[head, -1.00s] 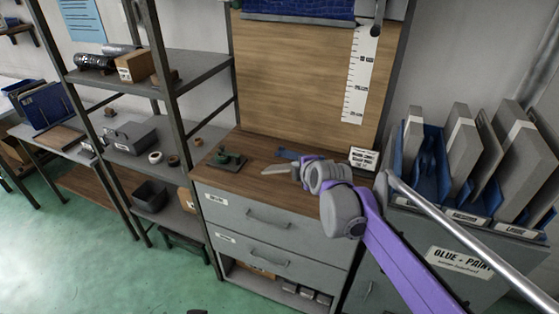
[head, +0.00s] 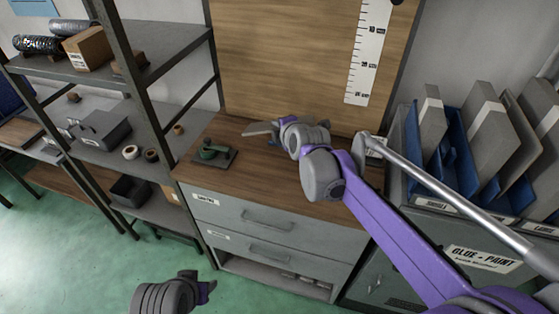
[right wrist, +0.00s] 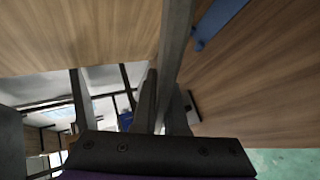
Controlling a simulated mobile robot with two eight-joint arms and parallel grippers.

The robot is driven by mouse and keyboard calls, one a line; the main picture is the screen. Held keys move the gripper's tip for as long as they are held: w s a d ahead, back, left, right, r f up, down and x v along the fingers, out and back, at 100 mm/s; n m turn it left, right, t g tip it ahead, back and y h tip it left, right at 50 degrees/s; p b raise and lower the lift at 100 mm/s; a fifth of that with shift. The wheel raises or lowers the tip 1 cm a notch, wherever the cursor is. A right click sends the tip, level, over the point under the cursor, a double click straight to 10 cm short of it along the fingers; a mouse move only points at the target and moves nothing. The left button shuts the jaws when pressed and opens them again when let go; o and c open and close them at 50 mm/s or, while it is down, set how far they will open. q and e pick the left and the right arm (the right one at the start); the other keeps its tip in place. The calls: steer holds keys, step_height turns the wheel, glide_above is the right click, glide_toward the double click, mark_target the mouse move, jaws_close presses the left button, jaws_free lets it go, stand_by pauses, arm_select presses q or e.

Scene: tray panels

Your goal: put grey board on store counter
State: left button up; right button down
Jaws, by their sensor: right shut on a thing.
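The grey board (head: 259,128) is a thin flat piece at the tip of my right gripper (head: 277,132), over the back of the store counter. The store counter (head: 248,178) has a wooden top and grey drawers. In the right wrist view, the board (right wrist: 178,45) is a narrow grey strip seen edge-on, with the right gripper's fingers (right wrist: 163,105) shut on it. I cannot tell whether it touches the counter. My left gripper (head: 203,290) is low in the head view, over the floor; its finger opening is unclear.
A wooden backboard with a ruler (head: 366,55) rises behind. Blue dividers with grey panels (head: 478,130) stand right, shelves (head: 165,50) left. A blue item (right wrist: 215,20) lies on wood in the wrist view.

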steer(key=shift+s+f, duration=0.1)
steer(key=shift+f, duration=0.35)
step_height(320, 180, down, 8)
steer(key=b, duration=0.5)
steer(key=shift+r+b, duration=0.15)
steer(key=shift+b, duration=0.25)
steer(key=shift+f+b, duration=0.3)
steer(key=shift+f, duration=0.25)
steer(key=c, duration=1.1)
jaws_free()
steer(key=shift+r, duration=0.1)
